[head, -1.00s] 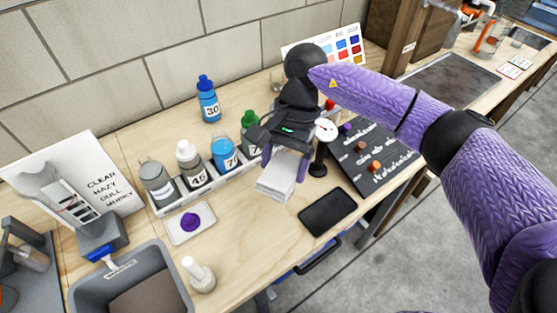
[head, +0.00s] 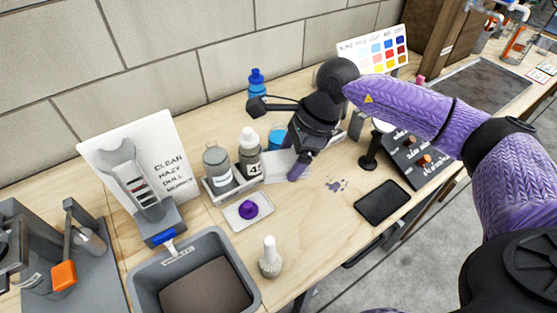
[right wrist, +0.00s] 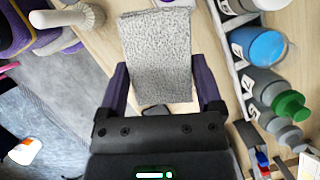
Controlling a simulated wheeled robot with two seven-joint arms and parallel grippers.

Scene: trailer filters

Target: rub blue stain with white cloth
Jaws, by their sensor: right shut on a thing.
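The stain (head: 336,185) is a patch of small bluish-purple splotches on the wooden bench, left of the black flat pad. The white cloth (head: 279,167) is a pale folded piece beside the bottle rack, left of the stain. My right gripper (head: 297,165) is shut on the cloth, to the left of the stain. In the right wrist view the cloth (right wrist: 157,50) looks grey-white and speckled, and sticks out between the purple fingers (right wrist: 162,82). Whether the cloth touches the bench is unclear. My left gripper is in neither view.
A rack with several bottles (head: 249,153) stands behind the cloth. A small tray with a purple lump (head: 249,207), a white-handled brush (head: 269,258) and a grey bin (head: 252,278) are at the left.

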